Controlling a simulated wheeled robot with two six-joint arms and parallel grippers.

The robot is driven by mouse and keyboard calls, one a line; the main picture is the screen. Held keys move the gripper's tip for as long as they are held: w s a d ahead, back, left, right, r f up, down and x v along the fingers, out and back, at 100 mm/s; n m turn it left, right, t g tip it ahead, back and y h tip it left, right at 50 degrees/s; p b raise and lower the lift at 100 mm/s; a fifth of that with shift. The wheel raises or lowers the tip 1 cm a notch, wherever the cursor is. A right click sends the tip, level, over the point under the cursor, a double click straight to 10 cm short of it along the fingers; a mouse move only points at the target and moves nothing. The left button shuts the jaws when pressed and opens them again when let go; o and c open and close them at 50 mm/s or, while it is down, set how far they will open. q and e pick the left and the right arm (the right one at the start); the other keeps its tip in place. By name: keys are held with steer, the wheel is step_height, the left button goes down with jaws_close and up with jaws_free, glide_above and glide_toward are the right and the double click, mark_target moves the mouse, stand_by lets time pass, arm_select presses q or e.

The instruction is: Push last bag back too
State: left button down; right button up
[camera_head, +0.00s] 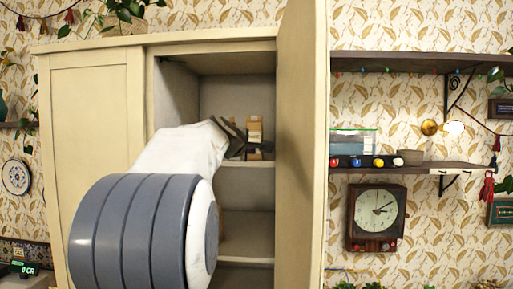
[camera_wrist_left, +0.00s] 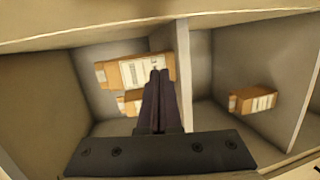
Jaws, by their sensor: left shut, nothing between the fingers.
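My left gripper (camera_head: 236,138) reaches into the upper compartment of the open cabinet (camera_head: 90,110). It is shut and empty. A brown bag with a pale label (camera_head: 254,125) stands just right of its fingertips, with another brown package (camera_head: 254,153) low beside it. In the left wrist view the shut fingers (camera_wrist_left: 157,80) overlap the labelled bag (camera_wrist_left: 128,73); I cannot tell whether they touch it. A second bag (camera_wrist_left: 130,104) shows partly behind the fingers, and a third bag (camera_wrist_left: 252,100) lies in the compartment beyond the divider. My right gripper is not in view.
The open cabinet door (camera_head: 301,150) stands close on the right of my arm. A shelf edge (camera_head: 246,164) runs below the bags, and a lower compartment (camera_head: 247,191) looks empty. A divider (camera_wrist_left: 184,75) separates the compartments in the left wrist view.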

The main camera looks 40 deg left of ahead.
mark_target(254, 159)
arm_select(q)
steer(key=shift+a+x, duration=0.2)
steer(key=shift+x, duration=1.1)
steer(key=shift+w+a+p, duration=0.5)
steer(key=shift+w, duration=0.3)
steer(key=shift+w+a+p, duration=0.55)
steer(key=shift+w, duration=0.3)
steer(key=shift+w+a+p, duration=0.5)
steer(key=shift+w, duration=0.3)
steer(key=shift+w+a+p, duration=0.3)
steer(key=shift+w+a, duration=0.4)
steer(key=shift+w, duration=0.35)
steer(key=shift+w+a, duration=0.4)
steer(key=shift+w, duration=0.3)
steer(key=shift+w+a, duration=0.4)
steer(key=shift+w, duration=0.3)
steer(key=shift+s, duration=0.1)
steer(key=shift+s+d+f+b, duration=0.1)
steer(key=shift+s+d+b, duration=0.15)
steer(key=shift+b, duration=0.25)
steer(key=d+b+v, duration=0.2)
steer(key=b+v, duration=0.5)
steer(key=v, duration=0.8)
steer(key=shift+w+d+f, duration=0.35)
steer(key=shift+d+f, duration=0.05)
